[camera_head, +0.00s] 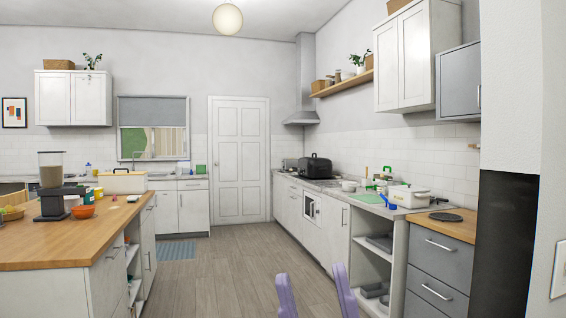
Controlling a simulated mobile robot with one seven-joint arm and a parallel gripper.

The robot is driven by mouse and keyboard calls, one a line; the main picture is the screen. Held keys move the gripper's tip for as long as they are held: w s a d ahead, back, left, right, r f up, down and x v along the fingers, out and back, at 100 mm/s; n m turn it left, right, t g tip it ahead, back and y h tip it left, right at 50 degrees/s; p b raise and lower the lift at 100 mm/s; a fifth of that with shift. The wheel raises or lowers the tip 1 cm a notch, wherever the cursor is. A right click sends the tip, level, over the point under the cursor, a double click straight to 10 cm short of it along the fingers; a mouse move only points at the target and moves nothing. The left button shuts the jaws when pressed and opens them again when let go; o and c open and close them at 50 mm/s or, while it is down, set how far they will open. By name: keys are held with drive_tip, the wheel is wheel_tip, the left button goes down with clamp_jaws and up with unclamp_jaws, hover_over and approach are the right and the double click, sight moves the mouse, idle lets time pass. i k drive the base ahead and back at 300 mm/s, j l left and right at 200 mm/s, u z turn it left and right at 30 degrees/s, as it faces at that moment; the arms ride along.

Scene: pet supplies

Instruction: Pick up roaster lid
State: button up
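A black roaster (312,171) stands on the far part of the right-hand counter, near the range hood. Its dark domed lid (316,160) appears to be on top, but the seam is too small to make out clearly. My gripper (312,273) shows as two purple fingers at the bottom middle. The fingers are apart with only floor visible between them. My gripper is well in front of the roaster, over the floor and away from the counter.
The right-hand counter also holds a white pot (408,195) and a dark round disc (446,217). The aisle floor (225,260) is clear up to the white door (239,160).

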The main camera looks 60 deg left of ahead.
sight(314, 161)
drive_tip(key=u, duration=1.85)
drive_tip(key=i+u, duration=0.1)
drive_tip(key=i, duration=0.15)
drive_tip(key=i+j+u, duration=0.1)
drive_tip(key=i+u, duration=0.25)
drive_tip(key=i, duration=6)
drive_tip(key=l, duration=0.1)
